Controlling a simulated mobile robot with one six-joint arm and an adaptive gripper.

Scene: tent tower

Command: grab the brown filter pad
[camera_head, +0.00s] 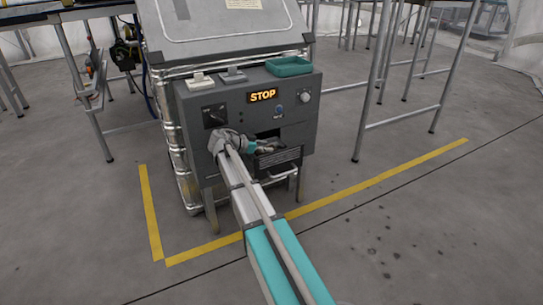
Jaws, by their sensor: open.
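I cannot make out a brown filter pad in this view. My gripper (268,147) is at the front of a grey machine (221,94), just below a dark slot (268,133). It is small and partly hidden by my own wrist, and I see nothing clearly between its fingers. A dark ribbed panel (286,157) is right below and behind the gripper. I cannot tell whether the gripper touches the panel or the slot.
The machine has a lit STOP sign (262,95), knobs and a button. A teal tray (289,66) and two pale switch-like pieces lie on its top ledge. Metal-legged tables stand left and right. The front floor is clear.

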